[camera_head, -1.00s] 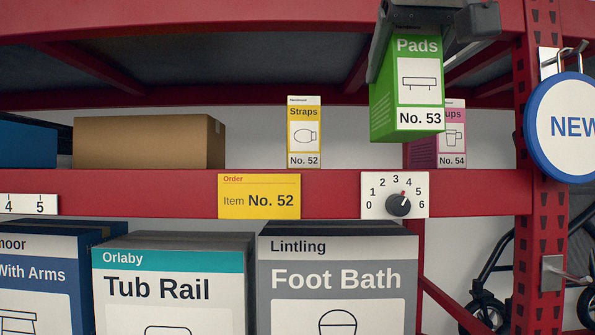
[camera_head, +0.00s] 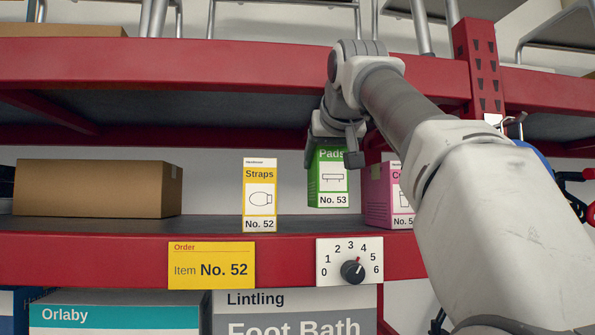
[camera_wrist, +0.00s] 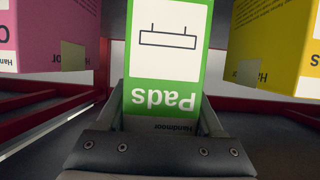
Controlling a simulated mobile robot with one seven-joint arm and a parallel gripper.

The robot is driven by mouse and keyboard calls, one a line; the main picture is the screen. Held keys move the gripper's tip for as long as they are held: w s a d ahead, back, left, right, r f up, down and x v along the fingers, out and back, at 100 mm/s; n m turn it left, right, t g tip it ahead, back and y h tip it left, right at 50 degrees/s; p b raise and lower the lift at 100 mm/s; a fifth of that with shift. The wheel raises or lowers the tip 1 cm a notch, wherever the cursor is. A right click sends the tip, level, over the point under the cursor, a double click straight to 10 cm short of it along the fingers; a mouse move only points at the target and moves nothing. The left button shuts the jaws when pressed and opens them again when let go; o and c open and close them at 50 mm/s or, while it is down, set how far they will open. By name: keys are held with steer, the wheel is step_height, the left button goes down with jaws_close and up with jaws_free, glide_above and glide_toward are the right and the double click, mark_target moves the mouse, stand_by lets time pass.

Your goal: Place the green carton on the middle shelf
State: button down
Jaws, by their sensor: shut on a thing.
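The green carton (camera_head: 328,186), marked Pads No. 53, is upright in my gripper (camera_head: 336,158), between the yellow and pink cartons at the middle shelf (camera_head: 110,248). My gripper is shut on its top from above. The carton's lower edge appears slightly above the shelf deck; the exact gap is hard to tell. In the wrist view, the green carton (camera_wrist: 165,55) sits between the jaws (camera_wrist: 165,125), with its label facing the camera and upside down.
The yellow Straps carton (camera_head: 259,195) stands left of the green one, the pink carton (camera_head: 380,195) close on its right, partly behind my arm. A brown box (camera_head: 98,188) is farther left. An order card (camera_head: 211,265) and a dial (camera_head: 350,262) are on the shelf's front beam.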

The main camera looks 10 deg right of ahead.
mark_target(327, 176)
steer(key=shift+f+b, duration=0.95)
steer(key=shift+f, duration=0.75)
steer(key=shift+f, duration=0.1)
steer(key=shift+f, duration=0.15)
jaws_free()
steer(key=shift+s+r, duration=0.15)
steer(key=shift+r, duration=0.15)
steer(key=v, duration=1.1)
steer(key=shift+s+r, duration=0.15)
steer(key=shift+s, duration=0.2)
